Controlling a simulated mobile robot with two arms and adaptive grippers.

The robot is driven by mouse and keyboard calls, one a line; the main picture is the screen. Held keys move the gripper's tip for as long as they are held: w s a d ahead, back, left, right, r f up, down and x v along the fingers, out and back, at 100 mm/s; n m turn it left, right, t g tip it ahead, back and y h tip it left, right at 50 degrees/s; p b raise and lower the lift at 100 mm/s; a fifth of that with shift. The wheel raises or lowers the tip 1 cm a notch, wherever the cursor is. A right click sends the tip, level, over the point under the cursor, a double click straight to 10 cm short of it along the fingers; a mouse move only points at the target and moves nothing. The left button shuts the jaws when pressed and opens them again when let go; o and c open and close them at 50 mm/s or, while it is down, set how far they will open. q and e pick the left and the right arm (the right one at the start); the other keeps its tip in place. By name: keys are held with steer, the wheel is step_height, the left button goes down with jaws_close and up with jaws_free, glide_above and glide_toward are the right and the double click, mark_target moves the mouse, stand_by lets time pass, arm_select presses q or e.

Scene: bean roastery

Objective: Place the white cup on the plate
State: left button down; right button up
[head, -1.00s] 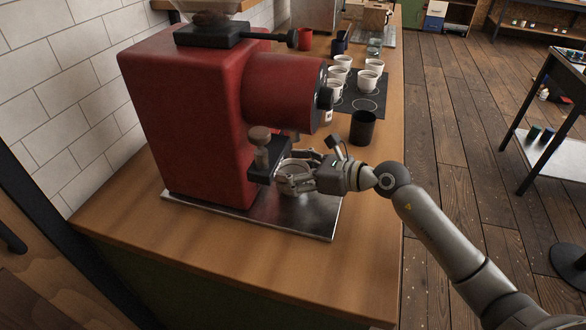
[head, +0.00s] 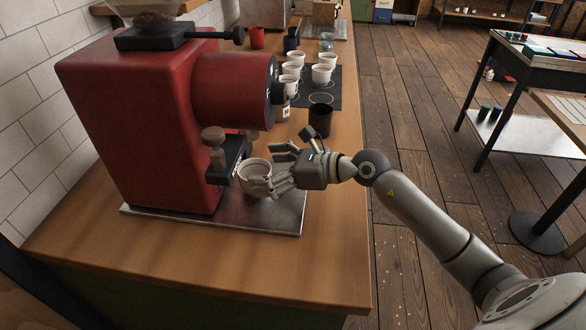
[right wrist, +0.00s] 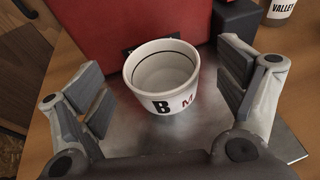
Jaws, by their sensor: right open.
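The white cup (head: 254,176) stands upright on the metal plate (head: 268,214) at the foot of the red grinder, beside its front spout. In the right wrist view the cup (right wrist: 163,78) looks empty, shows dark and red letters, and rests on the shiny plate (right wrist: 212,125). My right gripper (head: 270,167) is open, just right of the cup in the head view, with one finger in front of the cup's near side. In the wrist view the cup lies between the spread fingers, with gaps on both sides. My left gripper is not in view.
The red grinder (head: 135,125) stands close on the left of the cup. A black cup (head: 320,120) is behind my right gripper. Several white cups (head: 321,75) stand on a dark mat (head: 332,97) farther back. The wooden counter (head: 210,262) is clear in front.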

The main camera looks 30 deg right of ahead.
steer(key=b+v, duration=0.1)
steer(key=v, duration=0.6)
steer(key=shift+f, duration=0.15)
steer(key=shift+b+v, duration=0.3)
steer(key=shift+v, duration=0.5)
